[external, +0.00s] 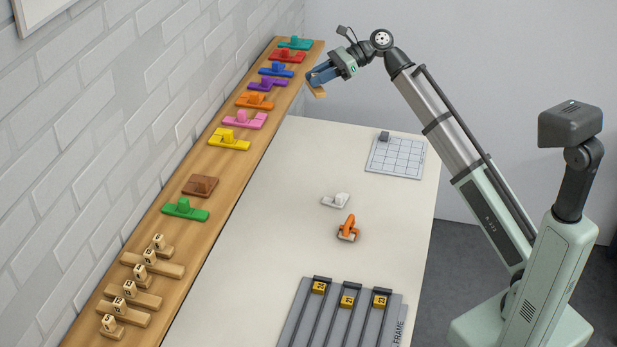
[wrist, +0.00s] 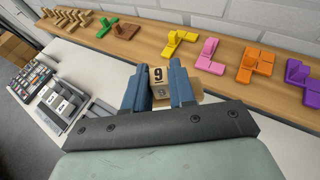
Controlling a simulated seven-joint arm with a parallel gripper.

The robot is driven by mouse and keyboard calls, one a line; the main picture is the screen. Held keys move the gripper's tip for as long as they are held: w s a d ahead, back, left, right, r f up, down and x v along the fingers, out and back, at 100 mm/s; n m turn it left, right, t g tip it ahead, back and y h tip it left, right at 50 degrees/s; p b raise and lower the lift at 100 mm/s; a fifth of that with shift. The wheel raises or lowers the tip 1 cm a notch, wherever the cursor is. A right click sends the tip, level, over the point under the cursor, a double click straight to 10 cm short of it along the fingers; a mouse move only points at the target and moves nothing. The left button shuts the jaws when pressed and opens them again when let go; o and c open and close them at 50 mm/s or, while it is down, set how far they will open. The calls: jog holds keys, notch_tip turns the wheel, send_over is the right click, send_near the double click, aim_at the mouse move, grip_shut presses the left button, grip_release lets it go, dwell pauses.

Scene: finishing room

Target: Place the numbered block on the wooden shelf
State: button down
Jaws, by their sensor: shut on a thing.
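My gripper (external: 321,75) is at the far end of the wooden shelf (external: 170,237), in front of its edge and above the white table. In the wrist view its two blue fingers (wrist: 159,93) are shut on a tan block (wrist: 158,76) marked with a dark 9. In the external view the held block (external: 318,92) shows as a small tan piece under the fingers. Wooden pieces with numbered blocks (external: 129,290) stand at the near end of the shelf. They also show at the upper left of the wrist view (wrist: 65,17).
Coloured pieces, among them green (external: 185,209), brown (external: 200,186), yellow (external: 229,139) and pink (external: 244,119), line the shelf. A grey rack (external: 340,315) with yellow numbered tags, an orange item (external: 348,229), a white item (external: 336,200) and a grid board (external: 396,157) are on the table.

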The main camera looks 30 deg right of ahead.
jog(key=s+a+n+g, duration=0.1)
jog(key=a+n+g, duration=0.1)
jog(key=a, duration=1.3)
jog(key=n+g+h, duration=0.1)
jog(key=n+g, duration=0.4)
jog(key=g, duration=0.1)
send_over(173, 237)
notch_tip(173, 237, down, 6)
jog(key=shift+a+f, duration=0.1)
jog(key=shift+f, duration=3.65)
jog(key=shift+f, duration=0.8)
jog(key=c, duration=0.9)
grip_release()
jog(key=shift+f, duration=0.25)
jog(key=shift+o, duration=0.2)
